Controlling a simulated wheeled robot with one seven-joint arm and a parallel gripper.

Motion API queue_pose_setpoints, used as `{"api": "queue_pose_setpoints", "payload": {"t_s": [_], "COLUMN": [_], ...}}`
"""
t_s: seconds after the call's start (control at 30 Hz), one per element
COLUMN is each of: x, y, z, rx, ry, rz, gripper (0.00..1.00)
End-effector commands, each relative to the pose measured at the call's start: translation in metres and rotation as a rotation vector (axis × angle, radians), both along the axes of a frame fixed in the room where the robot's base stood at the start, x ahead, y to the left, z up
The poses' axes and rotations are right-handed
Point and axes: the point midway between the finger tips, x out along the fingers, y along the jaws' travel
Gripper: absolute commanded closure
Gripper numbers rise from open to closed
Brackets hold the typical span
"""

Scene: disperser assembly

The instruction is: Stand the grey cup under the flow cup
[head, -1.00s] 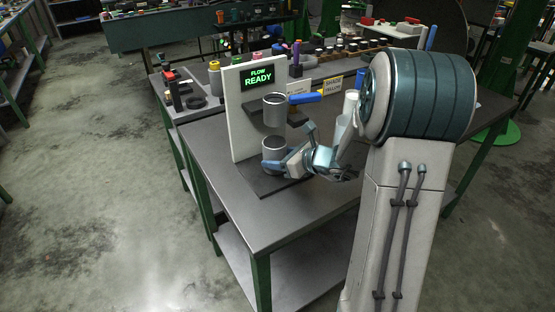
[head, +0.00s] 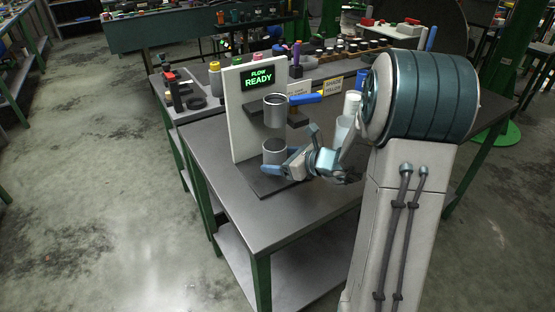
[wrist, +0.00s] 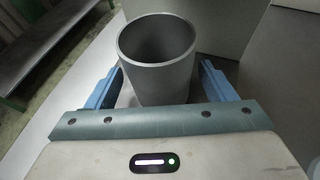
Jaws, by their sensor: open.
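The grey cup (head: 274,153) stands upright on the dark base plate of the flow stand, below the flow cup (head: 275,112). The flow cup is a metal cup held in a dark bracket, with a blue handle beside it. My gripper (head: 272,168) is low at the grey cup. In the wrist view, its blue fingers lie on either side of the grey cup (wrist: 157,70), open around it. The cup's open mouth shows empty there. Its lower part is hidden by my gripper.
A pale bottle (head: 346,124) stands close to my arm on the right. The table's front (head: 262,213) is clear.

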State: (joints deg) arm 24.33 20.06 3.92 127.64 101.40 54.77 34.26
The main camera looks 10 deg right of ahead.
Motion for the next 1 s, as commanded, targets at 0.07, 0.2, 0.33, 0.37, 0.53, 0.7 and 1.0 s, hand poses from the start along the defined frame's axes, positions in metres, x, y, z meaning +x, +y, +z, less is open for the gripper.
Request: {"api": "queue_pose_setpoints", "payload": {"t_s": [0.07, 0.2, 0.33, 0.37, 0.53, 0.7, 1.0], "x": [-0.011, -0.033, -0.053, -0.057, -0.073, -0.084, -0.165], "y": [-0.011, -0.03, -0.046, -0.05, -0.062, -0.056, 0.032], "z": [0.007, 0.019, 0.029, 0.032, 0.04, 0.044, 0.041], "rx": [-0.003, -0.002, -0.002, -0.002, -0.002, -0.04, -0.554], "ry": [-0.002, -0.002, -0.002, -0.002, 0.0, -0.006, -0.142], "rz": [-0.006, -0.006, -0.005, -0.004, -0.001, 0.05, 0.696], "gripper": [0.23, 0.23, 0.23, 0.23, 0.23, 0.23, 0.23]}}
